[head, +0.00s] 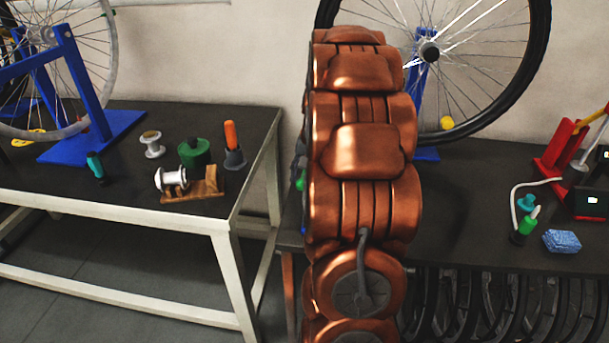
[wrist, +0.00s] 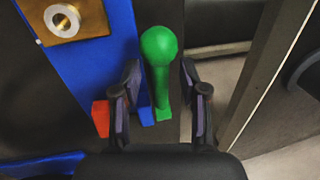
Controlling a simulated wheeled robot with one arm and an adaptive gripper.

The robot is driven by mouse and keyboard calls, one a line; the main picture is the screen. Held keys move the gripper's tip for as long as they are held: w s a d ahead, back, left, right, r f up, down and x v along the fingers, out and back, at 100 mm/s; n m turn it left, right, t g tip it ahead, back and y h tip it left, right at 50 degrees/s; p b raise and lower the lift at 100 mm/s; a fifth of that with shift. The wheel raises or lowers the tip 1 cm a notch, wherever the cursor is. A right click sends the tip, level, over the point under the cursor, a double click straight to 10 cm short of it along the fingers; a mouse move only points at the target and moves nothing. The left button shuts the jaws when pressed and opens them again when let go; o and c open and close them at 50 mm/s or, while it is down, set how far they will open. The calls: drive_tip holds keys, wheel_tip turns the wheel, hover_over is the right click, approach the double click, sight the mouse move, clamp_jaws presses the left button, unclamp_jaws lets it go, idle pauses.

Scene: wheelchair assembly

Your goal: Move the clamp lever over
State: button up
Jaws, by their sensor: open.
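The clamp lever (wrist: 160,58), with a round green knob and a green stem, stands out beside a blue upright in the wrist view. My gripper (wrist: 160,88) is open, with one dark finger on each side of the lever. The right finger is apart from the stem; I cannot tell whether the left one touches it. In the head view my copper-coloured arm hides most of this spot. Only a small green piece (head: 300,181) shows at its left edge, and I cannot tell if it is the lever.
The blue stand (wrist: 108,62) carries a brass plate (wrist: 80,30), with a red block (wrist: 101,118) near its foot. A wheel (head: 490,100) stands behind my arm. The left bench (head: 115,200) holds spools and a second wheel stand. A blue sponge (head: 562,241) lies at right.

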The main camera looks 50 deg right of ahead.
clamp_jaws()
idle(0.6)
